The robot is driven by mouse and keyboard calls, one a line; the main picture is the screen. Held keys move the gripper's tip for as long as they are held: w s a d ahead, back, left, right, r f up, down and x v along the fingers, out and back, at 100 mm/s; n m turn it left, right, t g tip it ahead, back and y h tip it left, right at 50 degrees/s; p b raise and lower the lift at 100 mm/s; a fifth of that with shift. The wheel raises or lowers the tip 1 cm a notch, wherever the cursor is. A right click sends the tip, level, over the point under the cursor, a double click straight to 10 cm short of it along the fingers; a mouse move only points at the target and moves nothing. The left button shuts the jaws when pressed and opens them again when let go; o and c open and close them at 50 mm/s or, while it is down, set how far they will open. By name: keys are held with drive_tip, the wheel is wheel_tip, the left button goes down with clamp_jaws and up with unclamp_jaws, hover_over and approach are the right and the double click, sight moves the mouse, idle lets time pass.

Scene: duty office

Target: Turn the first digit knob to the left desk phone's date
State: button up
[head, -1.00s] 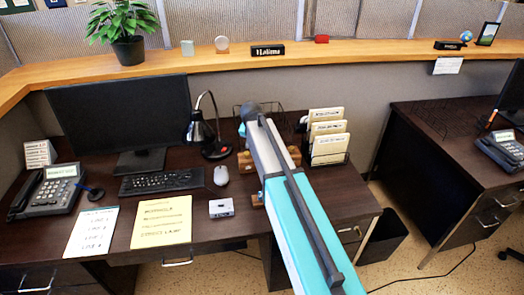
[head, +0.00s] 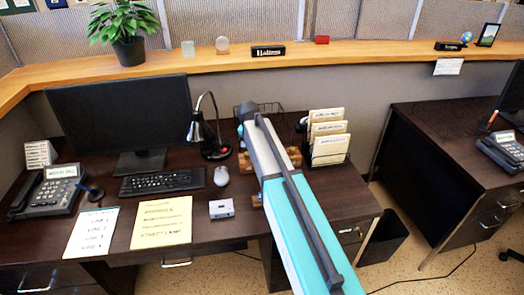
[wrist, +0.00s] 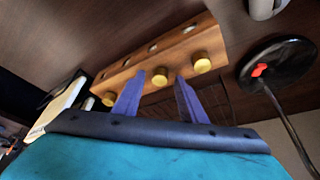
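A wooden block with three brass knobs shows in the wrist view (wrist: 185,52); its left end shows beside my arm in the head view (head: 245,166). The knobs are a right one (wrist: 201,62), a middle one (wrist: 160,76) and a left one (wrist: 109,99). My gripper (wrist: 161,80) is open, its two purple fingers apart, with the middle knob in the gap between the tips. I cannot tell whether they touch it. In the head view my arm hides the gripper. The left desk phone (head: 40,198) has a lit display (head: 62,171) with text too small to read surely.
A black lamp (head: 216,150) stands left of the block; its round base (wrist: 275,62) is close in the wrist view. A mouse (head: 221,176) and small grey box (head: 221,209) lie nearby. A card holder (head: 328,140) stands right of my arm. A second phone (head: 502,150) is far right.

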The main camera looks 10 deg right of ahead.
drive_tip(key=shift+r, duration=0.15)
drive_tip(key=b+v, duration=0.1)
drive_tip(key=v, duration=1.2)
drive_tip(key=shift+a+r+b, duration=0.15)
drive_tip(key=shift+r+b, duration=0.1)
drive_tip(key=shift+b, duration=0.15)
